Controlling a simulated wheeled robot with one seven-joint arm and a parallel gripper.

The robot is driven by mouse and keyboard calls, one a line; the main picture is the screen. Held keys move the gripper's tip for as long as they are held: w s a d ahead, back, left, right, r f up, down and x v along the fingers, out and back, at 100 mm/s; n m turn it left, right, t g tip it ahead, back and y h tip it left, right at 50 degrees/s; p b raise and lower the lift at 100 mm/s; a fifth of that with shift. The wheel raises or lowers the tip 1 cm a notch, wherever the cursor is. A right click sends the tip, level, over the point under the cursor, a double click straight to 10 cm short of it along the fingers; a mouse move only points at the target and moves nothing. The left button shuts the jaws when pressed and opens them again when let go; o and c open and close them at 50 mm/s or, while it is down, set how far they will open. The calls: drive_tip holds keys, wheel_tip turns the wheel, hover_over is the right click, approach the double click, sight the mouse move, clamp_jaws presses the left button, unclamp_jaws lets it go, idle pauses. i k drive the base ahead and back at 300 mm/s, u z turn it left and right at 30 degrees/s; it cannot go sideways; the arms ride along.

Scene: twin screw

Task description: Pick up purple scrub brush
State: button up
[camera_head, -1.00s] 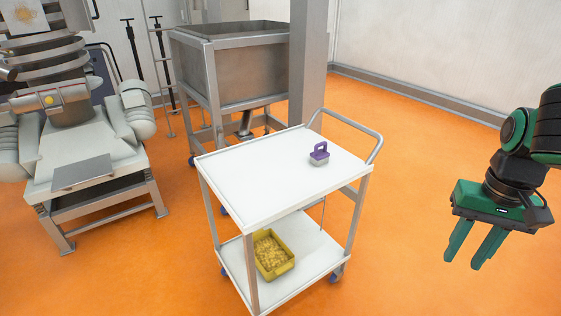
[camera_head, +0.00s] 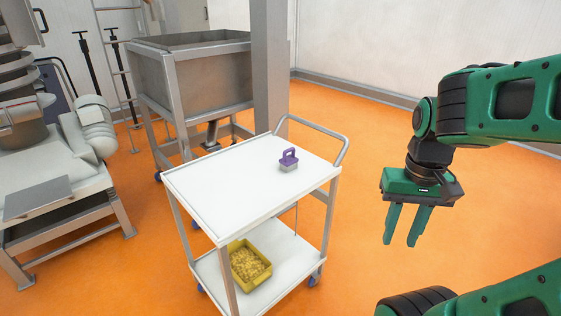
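The purple scrub brush (camera_head: 288,159) stands on the white top shelf of a cart, near its right end below the push handle. It has a purple loop handle on top and a pale grey lower part. My gripper (camera_head: 402,241) hangs to the right of the cart with its two green fingers pointing down and apart. It is open and empty, with a clear gap between it and the brush.
The cart (camera_head: 222,186) has a raised metal push handle (camera_head: 320,131) at its right end. A yellow bin (camera_head: 237,279) sits on its lower shelf. A metal hopper (camera_head: 190,80) and a grey post (camera_head: 270,70) stand behind. Orange floor is free to the right.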

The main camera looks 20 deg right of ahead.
sight(289, 162)
drive_tip(key=i, duration=0.9)
drive_tip(key=z, duration=0.1)
